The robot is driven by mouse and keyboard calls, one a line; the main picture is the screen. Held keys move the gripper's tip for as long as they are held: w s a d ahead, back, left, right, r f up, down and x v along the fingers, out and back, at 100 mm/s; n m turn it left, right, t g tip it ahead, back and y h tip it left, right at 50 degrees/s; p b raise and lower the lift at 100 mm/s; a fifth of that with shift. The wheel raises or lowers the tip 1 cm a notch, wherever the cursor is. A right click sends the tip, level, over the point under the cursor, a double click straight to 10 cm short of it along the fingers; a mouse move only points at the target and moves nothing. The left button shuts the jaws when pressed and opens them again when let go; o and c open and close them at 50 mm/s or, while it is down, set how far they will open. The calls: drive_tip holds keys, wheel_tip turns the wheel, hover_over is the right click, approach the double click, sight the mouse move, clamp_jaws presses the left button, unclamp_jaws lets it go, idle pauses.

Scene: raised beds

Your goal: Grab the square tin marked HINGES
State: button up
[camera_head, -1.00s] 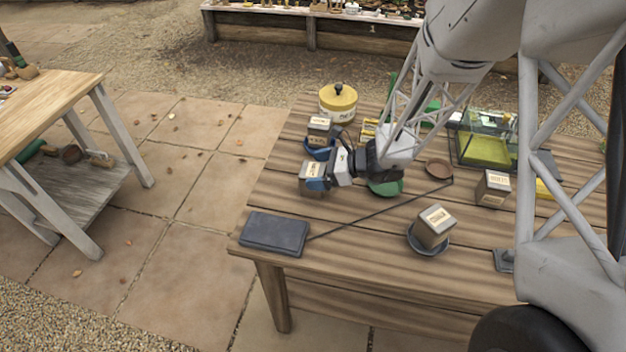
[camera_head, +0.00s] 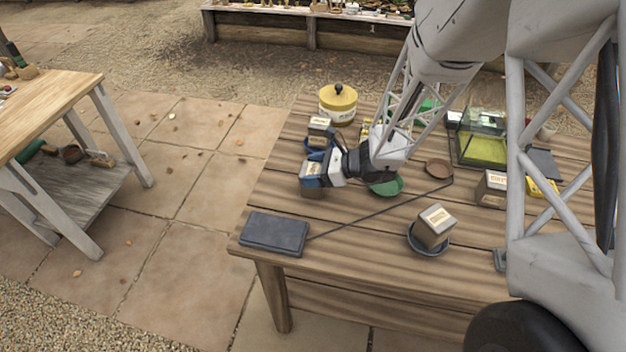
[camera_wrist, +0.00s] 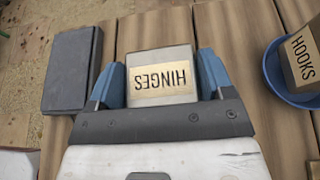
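The square tin marked HINGES (camera_wrist: 162,78) is grey with a tan label, which reads upside down in the wrist view. In the head view the tin (camera_head: 312,190) stands on the wooden table near its left edge, partly hidden by my gripper (camera_head: 318,178). In the wrist view my gripper (camera_wrist: 162,80) has its two blue fingers on either side of the tin. The left finger looks close against it, and a narrow gap seems to show by the right finger. The fingers look open around the tin.
A tin marked HOOKS (camera_wrist: 303,58) sits in a blue dish (camera_wrist: 274,72) close by. A dark slab (camera_head: 275,233) lies at the table's front left corner. Another tin (camera_head: 434,226) stands in a dark saucer (camera_head: 428,249). A yellow lidded pot (camera_head: 338,103) stands behind.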

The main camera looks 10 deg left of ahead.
drive_tip(key=c, duration=0.6)
drive_tip(key=shift+r, duration=0.2)
drive_tip(key=shift+r, duration=0.9)
drive_tip(key=shift+s+d+r, duration=0.15)
drive_tip(key=shift+s+r, duration=0.1)
drive_tip(key=shift+r, duration=0.5)
drive_tip(key=s+d, duration=0.2)
drive_tip(key=s, duration=0.2)
drive_tip(key=s+d+r, duration=0.1)
drive_tip(key=s+d, duration=0.2)
drive_tip(key=s, duration=0.2)
drive_tip(key=s+d, duration=0.2)
drive_tip(key=s, duration=0.2)
drive_tip(key=shift+s+d+r, duration=0.15)
drive_tip(key=shift+s+d, duration=0.05)
drive_tip(key=shift+d, duration=0.15)
